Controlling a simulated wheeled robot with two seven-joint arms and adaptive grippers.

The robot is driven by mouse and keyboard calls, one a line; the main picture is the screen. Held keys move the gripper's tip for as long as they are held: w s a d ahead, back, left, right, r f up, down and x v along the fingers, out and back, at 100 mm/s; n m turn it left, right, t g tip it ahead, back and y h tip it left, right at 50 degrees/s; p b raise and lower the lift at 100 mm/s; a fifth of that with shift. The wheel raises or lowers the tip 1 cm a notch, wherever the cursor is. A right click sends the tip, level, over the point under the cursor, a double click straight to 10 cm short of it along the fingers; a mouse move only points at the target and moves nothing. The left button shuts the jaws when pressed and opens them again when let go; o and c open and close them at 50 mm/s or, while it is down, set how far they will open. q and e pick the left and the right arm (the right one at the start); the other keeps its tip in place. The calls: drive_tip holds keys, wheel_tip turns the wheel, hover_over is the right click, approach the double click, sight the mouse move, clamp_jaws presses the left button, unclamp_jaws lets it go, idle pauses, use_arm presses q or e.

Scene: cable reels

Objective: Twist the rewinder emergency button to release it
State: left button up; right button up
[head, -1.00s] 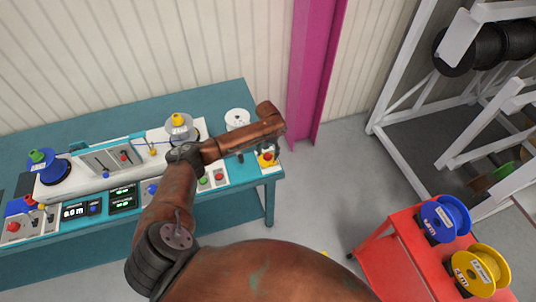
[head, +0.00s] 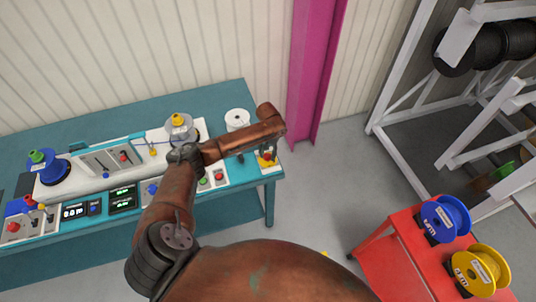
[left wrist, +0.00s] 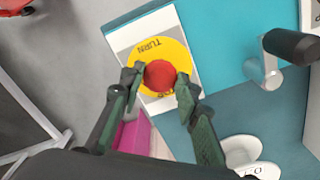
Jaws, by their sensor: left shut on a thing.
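The emergency button is a red round knob (left wrist: 160,76) on a yellow disc (left wrist: 176,54) printed with "TURN", set on a pale box (left wrist: 130,37). In the head view the red button (head: 267,156) is at the right end of the teal bench, partly covered by my gripper. My left gripper (left wrist: 160,82) is shut on the red button, with one dark green finger on each side of it. My left arm reaches over the bench from below. My right gripper is not in view.
The teal bench (head: 225,98) carries a rewinding machine with control panels, green and red buttons (head: 220,177) and a white spool (head: 237,119). A crank handle (left wrist: 290,46) is close to the right. A red cart (head: 390,248) with blue and yellow reels stands right. A magenta column (head: 313,65) is behind.

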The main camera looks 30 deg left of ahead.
use_arm(q)
drive_tip(key=shift+r+m+p, duration=0.15)
drive_tip(key=shift+m+p, duration=0.55)
drive_tip(key=shift+p, duration=0.1)
drive_tip(key=shift+m+p, duration=0.9)
drive_tip(key=shift+m, duration=0.2)
drive_tip(key=m+p, duration=0.1)
drive_tip(key=m, duration=0.2)
drive_tip(key=shift+m+p, duration=0.4)
drive_tip(key=shift+m, duration=0.3)
